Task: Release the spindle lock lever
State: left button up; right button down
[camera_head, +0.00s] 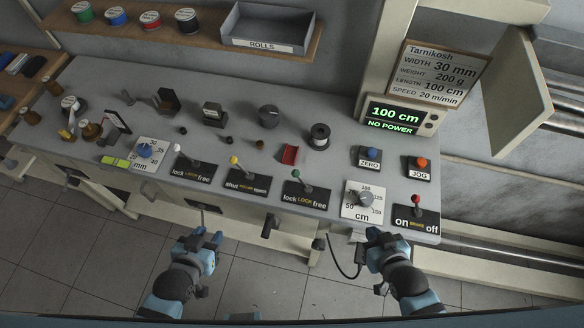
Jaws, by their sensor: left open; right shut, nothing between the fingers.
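Two levers stand on plates marked "lock" and "free". One has a white knob (177,147) on the left plate (193,172); the other has a green knob (296,174) on the plate (306,195) near the middle. Both lean up-left, toward the "lock" side. The small middle words are too small to read surely, so I cannot tell which is the spindle lock. My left gripper (209,236) is open and empty, in front of the bench edge below the left plates. My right gripper (375,236) is shut and empty, below the cm dial. Neither touches a lever.
A yellow-knobbed shut/open lever (234,160) stands between the lock levers. A cm dial (366,199) and red-knobbed on/off lever (415,199) are at right. The display (394,116) reads "100 cm" and "NO POWER". Dark handles (270,225) hang off the bench front.

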aim_at(294, 173)
jog(key=j+z, duration=0.15)
jog(key=j, duration=0.4)
jog(key=j+z, duration=0.1)
jog(key=j, duration=0.5)
jog(key=j+z, duration=0.15)
jog(key=j, duration=0.4)
jog(key=k+j+z, duration=0.1)
jog(key=j, duration=0.45)
jog(key=k+j+z, duration=0.15)
jog(key=j, duration=0.4)
